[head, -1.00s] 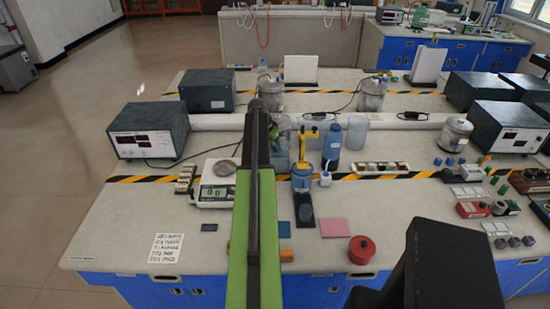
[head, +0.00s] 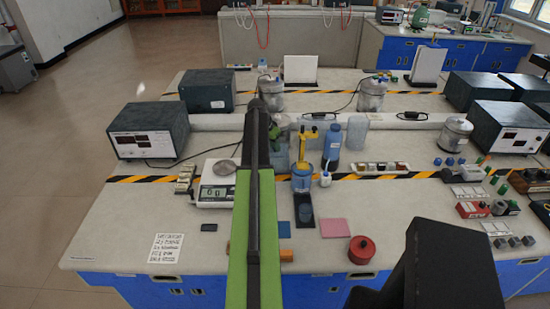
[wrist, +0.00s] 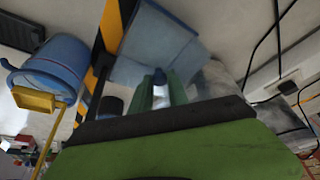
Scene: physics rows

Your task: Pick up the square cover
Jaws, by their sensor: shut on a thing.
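In the wrist view, a pale blue, see-through square cover (wrist: 150,42) lies just past my fingers. My gripper (wrist: 161,88) has its two green fingers shut on a small pale part with a dark blue top, in front of the cover's panel. The fingers hide how that part joins the panel. In the head view, my arm covers much of the gripper (head: 279,138), whose end is over the bench behind the yellow-topped blue beaker. The cover's outline is unclear there.
The blue beaker (head: 302,183) with a yellow top stands close by, left in the wrist view (wrist: 55,68). A red pot (head: 361,250) sits at the front edge.

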